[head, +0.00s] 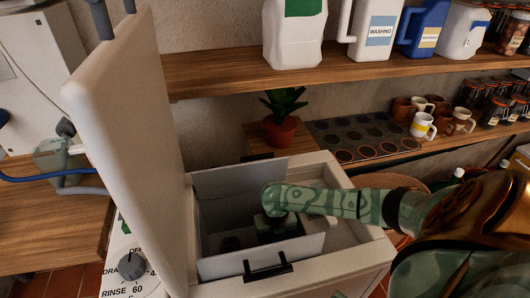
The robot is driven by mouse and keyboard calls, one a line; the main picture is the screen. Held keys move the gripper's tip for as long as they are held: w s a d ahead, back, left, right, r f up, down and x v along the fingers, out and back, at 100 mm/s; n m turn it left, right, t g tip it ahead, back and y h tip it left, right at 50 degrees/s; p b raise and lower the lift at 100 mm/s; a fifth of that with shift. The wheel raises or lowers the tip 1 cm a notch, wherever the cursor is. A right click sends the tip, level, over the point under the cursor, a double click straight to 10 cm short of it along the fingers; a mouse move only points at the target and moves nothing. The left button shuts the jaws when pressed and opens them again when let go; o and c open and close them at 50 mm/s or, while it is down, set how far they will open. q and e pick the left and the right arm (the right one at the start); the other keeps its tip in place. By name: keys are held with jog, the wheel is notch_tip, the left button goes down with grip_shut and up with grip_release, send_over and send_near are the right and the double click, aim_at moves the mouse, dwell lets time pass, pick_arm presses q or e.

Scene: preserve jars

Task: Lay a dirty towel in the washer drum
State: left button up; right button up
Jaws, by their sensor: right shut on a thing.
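The top-loading washer (340,262) stands at the lower middle with its white lid (130,110) raised on the left. Its drum opening (222,222) lies between a pale back flap (240,176) and a pale front flap (225,266) with a black handle (267,269). My right arm comes in from the right, and my right gripper (278,228) points down into the opening. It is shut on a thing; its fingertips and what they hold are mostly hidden. I cannot make out a towel. The drum's inside is dark. My left gripper is not in view.
A shelf (225,72) behind carries detergent jugs (374,30). Below it are a potted plant (280,130), a dark mat with round spots (365,139), mugs (423,126) and jars. The raised lid walls off the left side. A knob (131,267) sits on the front panel.

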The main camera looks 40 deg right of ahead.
notch_tip(320, 180, down, 7)
jog(key=b, duration=0.3)
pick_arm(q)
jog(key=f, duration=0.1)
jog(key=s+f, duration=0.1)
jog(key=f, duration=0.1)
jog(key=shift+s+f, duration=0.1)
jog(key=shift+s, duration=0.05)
pick_arm(e)
jog(key=shift+r, duration=0.1)
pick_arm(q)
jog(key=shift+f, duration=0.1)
pick_arm(e)
jog(key=o, duration=1)
jog(key=shift+f, duration=0.2)
jog(key=shift+r, duration=0.1)
pick_arm(q)
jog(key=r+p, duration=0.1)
jog(key=p, duration=0.1)
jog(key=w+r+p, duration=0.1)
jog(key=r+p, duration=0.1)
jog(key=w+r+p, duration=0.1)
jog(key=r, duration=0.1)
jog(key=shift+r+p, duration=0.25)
jog(key=shift+p, duration=0.15)
pick_arm(e)
notch_tip(320, 180, up, 12)
jog(key=shift+r, duration=0.1)
